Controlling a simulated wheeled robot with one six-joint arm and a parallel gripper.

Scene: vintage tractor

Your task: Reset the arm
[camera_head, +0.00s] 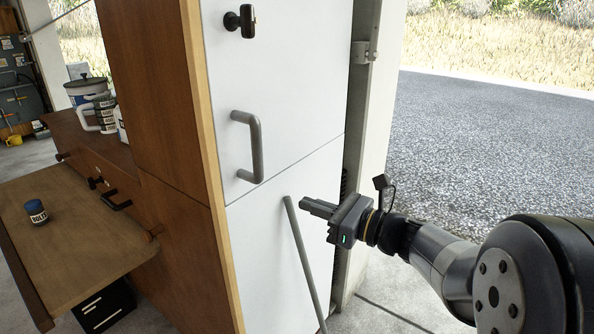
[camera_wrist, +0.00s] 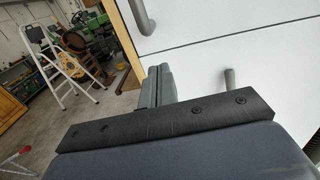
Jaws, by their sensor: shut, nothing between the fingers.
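My gripper (camera_head: 318,207) is at the right of the head view, in front of the lower white cabinet door (camera_head: 280,250). Its fingers point left and are together, with nothing between them. In the wrist view the closed fingers (camera_wrist: 159,87) show at the middle, with the white cabinet front behind them. My arm reaches in from the lower right.
A wooden drop-leaf (camera_head: 85,235) with a small dark jar (camera_head: 36,211) is at left. Paving (camera_head: 480,140) lies open at right.

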